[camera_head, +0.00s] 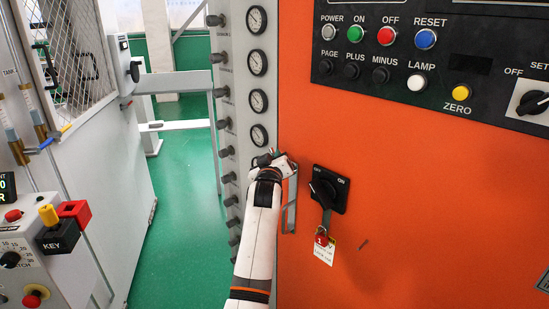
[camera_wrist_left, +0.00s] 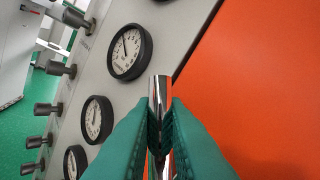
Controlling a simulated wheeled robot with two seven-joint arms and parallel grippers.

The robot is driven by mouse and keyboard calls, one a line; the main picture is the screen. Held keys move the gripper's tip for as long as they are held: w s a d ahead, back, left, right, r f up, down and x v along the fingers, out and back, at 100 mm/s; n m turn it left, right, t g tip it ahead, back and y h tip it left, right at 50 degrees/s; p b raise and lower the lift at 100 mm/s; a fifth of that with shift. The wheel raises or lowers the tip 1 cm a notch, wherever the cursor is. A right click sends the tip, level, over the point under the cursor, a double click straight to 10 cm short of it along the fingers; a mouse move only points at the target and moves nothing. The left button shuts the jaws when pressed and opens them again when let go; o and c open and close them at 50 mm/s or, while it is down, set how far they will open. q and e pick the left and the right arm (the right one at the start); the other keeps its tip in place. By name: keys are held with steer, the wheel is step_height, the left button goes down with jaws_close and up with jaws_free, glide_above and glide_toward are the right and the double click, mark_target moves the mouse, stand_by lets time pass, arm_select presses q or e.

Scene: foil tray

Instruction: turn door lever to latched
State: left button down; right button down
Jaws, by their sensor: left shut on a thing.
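My left gripper (camera_head: 282,160) is at the left edge of the orange cabinet door (camera_head: 420,200), beside the column of gauges. In the left wrist view its two green fingers (camera_wrist_left: 160,125) are shut on a shiny metal lever (camera_wrist_left: 159,90). The lever's upper end sticks out beyond the fingers, and its lower part is mostly hidden between them. In the head view my gripper and wrist hide most of it. A grey pull handle (camera_head: 291,205) is just below the gripper. My right gripper is not in view.
A black rotary switch (camera_head: 329,189) with a hanging red padlock (camera_head: 321,237) and tag is close right of the gripper. Round gauges (camera_head: 258,101) and several dark knobs (camera_head: 229,177) line the grey panel at left. Green floor (camera_head: 180,190) is open further left.

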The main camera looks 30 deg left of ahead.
arm_select(q)
steer(key=shift+a+r+h+p, duration=0.1)
steer(key=shift+h+p, duration=0.2)
steer(key=shift+p, duration=0.2)
step_height(320, 180, down, 8)
steer(key=a+n+g+h+p, duration=0.1)
steer(key=n+g+h+p, duration=0.5)
steer(key=p, duration=1)
steer(key=shift+w+n+g+h, duration=0.25)
steer(key=shift+n+g+h, duration=0.15)
steer(key=shift+n+h, duration=1.4)
steer(key=shift+d+f, duration=0.1)
steer(key=shift+f, duration=0.1)
steer(key=c, duration=1.5)
jaws_free()
steer(key=shift+w+f, duration=0.1)
steer(key=shift+o, duration=0.2)
